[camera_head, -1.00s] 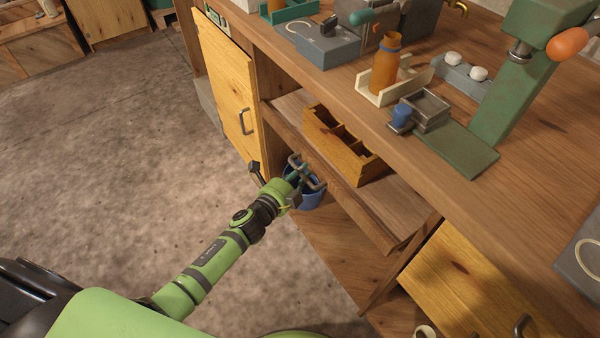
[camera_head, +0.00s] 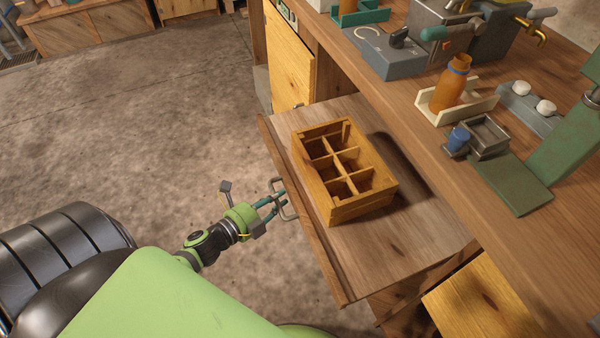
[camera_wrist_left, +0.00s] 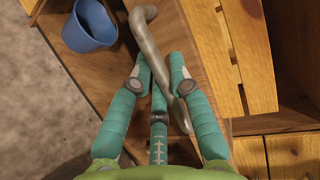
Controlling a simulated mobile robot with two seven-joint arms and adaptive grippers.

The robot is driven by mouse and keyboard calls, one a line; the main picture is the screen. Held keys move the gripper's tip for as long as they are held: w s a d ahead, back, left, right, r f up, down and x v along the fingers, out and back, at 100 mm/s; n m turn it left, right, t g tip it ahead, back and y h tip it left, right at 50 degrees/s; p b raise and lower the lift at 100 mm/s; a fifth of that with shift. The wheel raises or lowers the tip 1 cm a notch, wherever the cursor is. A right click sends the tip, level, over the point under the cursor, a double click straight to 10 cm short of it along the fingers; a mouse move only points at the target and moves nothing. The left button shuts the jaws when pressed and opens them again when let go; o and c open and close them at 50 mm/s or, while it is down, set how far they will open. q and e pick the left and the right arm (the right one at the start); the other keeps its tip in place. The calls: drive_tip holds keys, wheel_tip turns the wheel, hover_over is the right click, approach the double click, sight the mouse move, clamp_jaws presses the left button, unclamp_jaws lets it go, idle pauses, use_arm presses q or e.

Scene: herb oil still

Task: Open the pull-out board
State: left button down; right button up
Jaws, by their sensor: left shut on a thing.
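The pull-out board (camera_head: 400,235) extends well out from under the bench top. A wooden crate with several compartments (camera_head: 346,208) stands on it. A grey bar handle (camera_head: 288,205) is on the board's front edge. My left gripper (camera_head: 275,200) is shut on this handle. In the left wrist view the teal fingers (camera_wrist_left: 160,75) close around the handle (camera_wrist_left: 150,55), and the board's front edge (camera_wrist_left: 205,50) runs beside it. My right gripper is not in view.
A blue bucket (camera_wrist_left: 88,26) shows below the board in the left wrist view. The bench top (camera_head: 405,105) carries an amber bottle (camera_head: 453,83) in a cream holder, a green stand (camera_head: 565,145) and other gear. A yellow cabinet door (camera_head: 287,60) is at the left. The floor in front is clear.

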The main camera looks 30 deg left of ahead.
use_arm(q)
drive_tip(key=shift+s+a, duration=0.7)
drive_tip(key=shift+s, duration=0.2)
drive_tip(key=shift+s+a, duration=0.7)
drive_tip(key=shift+s, duration=0.15)
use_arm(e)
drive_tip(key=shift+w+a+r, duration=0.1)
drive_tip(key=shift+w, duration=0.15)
use_arm(q)
drive_tip(key=c, duration=1.1)
unclamp_jaws()
drive_tip(key=v, duration=1.2)
drive_tip(key=shift+f, duration=0.15)
